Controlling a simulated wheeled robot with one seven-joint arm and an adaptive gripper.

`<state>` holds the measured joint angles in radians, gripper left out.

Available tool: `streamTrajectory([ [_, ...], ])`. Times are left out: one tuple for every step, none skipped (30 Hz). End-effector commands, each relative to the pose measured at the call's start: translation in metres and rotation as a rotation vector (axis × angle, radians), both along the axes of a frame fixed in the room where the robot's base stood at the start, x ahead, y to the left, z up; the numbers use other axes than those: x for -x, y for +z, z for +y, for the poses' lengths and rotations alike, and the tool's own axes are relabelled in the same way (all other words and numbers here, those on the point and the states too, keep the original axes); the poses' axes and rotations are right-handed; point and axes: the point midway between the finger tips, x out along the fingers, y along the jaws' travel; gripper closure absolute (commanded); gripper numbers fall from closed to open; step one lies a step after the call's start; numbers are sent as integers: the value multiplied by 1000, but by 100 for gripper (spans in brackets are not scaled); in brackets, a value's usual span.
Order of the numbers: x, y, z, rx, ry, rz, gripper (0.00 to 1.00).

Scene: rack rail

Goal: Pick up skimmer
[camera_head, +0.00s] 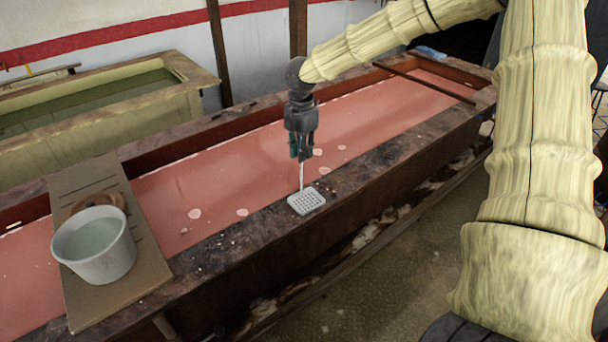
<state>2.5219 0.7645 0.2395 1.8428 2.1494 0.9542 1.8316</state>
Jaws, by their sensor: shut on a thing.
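The skimmer (307,201) is a pale square head with holes on a thin upright handle. Its head is at the near rim of the long trough, in the middle of the view. I cannot tell whether the head touches the rim or hangs just above it. My gripper (302,154) points down and is shut on the upper end of the handle. The top of the handle is hidden between the fingers.
The long trough (215,245) holds reddish liquid. A board (120,285) lies across it at left, with a white bucket (125,262) on it. A bar (425,82) crosses the far right end. A second, greenish tank (150,115) stands behind at left. Open floor lies in front.

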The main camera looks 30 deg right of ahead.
Motion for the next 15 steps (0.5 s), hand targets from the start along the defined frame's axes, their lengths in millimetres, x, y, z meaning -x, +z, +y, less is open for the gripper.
streamTrajectory([
  [0,1,0,0,0,-1,100],
  [0,1,0,0,0,-1,100],
  [0,2,0,0,0,-1,100],
  [-1,2,0,0,0,-2,100],
  [-1,4,0,0,0,-2,100],
  [-1,6,0,-1,0,-3,100],
  [-1,8,0,-1,0,-3,100],
  [-1,10,0,0,0,-3,100],
  [-1,14,0,0,0,-4,100],
  [-1,17,0,0,1,-4,100],
  [-1,20,0,0,1,-5,100],
  [-1,26,0,0,0,-4,100],
  [-2,30,0,-1,0,-5,100],
  [-1,34,0,-1,0,-5,100],
  [5,35,2,-1,1,-2,100],
])
